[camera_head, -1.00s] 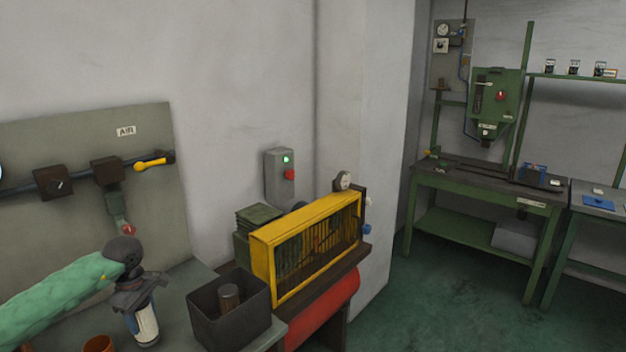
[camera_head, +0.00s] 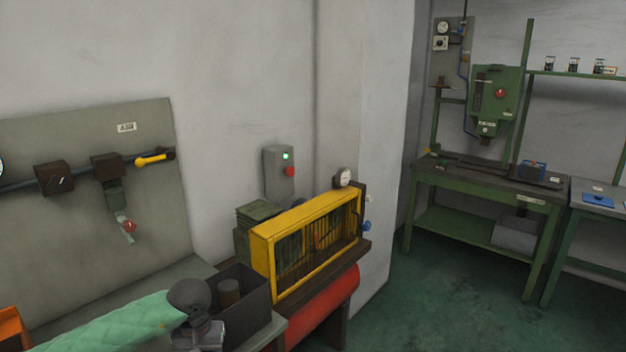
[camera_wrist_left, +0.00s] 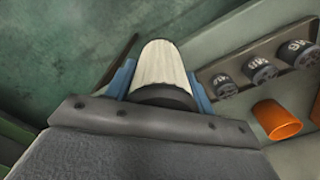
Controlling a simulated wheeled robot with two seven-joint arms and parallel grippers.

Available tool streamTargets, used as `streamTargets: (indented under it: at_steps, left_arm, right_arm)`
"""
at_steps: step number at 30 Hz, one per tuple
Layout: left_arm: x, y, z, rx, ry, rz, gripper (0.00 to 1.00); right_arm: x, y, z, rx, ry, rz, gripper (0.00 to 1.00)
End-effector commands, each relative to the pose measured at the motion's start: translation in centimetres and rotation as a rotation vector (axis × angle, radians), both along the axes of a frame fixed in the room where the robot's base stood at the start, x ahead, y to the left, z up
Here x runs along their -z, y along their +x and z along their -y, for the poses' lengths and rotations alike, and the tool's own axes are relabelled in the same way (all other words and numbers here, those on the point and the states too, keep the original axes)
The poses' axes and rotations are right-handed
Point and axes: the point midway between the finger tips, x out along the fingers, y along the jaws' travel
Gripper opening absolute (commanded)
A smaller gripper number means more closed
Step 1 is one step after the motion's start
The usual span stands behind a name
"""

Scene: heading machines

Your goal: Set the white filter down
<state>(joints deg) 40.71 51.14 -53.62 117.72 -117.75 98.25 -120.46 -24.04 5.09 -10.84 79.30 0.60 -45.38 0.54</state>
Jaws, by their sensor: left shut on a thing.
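The white filter (camera_wrist_left: 160,62) is a pale, ribbed cylinder with a dark end ring, seen in the left wrist view. My left gripper (camera_wrist_left: 162,90) is shut on it, with a blue finger on each side. In the head view my left gripper (camera_head: 200,336) is at the bottom edge, in front of the dark bin. Its fingers and the filter are cut off or hidden there. My right gripper is in neither view.
The dark open bin (camera_head: 262,312) holds a brown cylinder (camera_head: 228,291). A yellow cage guard (camera_head: 308,245) stands beyond it. The left wrist view shows an orange cup (camera_wrist_left: 277,120) and a rack of dark labelled pieces (camera_wrist_left: 262,70). An orange container (camera_head: 12,328) sits far left.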

Motion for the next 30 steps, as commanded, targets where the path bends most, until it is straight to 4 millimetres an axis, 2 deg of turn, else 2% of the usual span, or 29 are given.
streamTargets:
  at_steps: [1,3,7,30]
  left_arm:
    - [0.5,-0.7,1.5,0.027,-0.002,0.001,0.28]
    - [1.1,-1.5,3.1,0.055,-0.002,0.001,0.28]
    - [1.8,-2.0,4.8,0.079,-0.001,0.002,0.28]
    - [1.7,-1.8,5.1,0.081,0.001,0.0,0.28]
  right_arm:
    - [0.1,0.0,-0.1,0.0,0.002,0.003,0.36]
    - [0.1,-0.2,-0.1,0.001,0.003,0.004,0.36]
    - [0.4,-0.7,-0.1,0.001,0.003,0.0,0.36]
    - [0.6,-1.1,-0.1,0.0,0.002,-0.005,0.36]
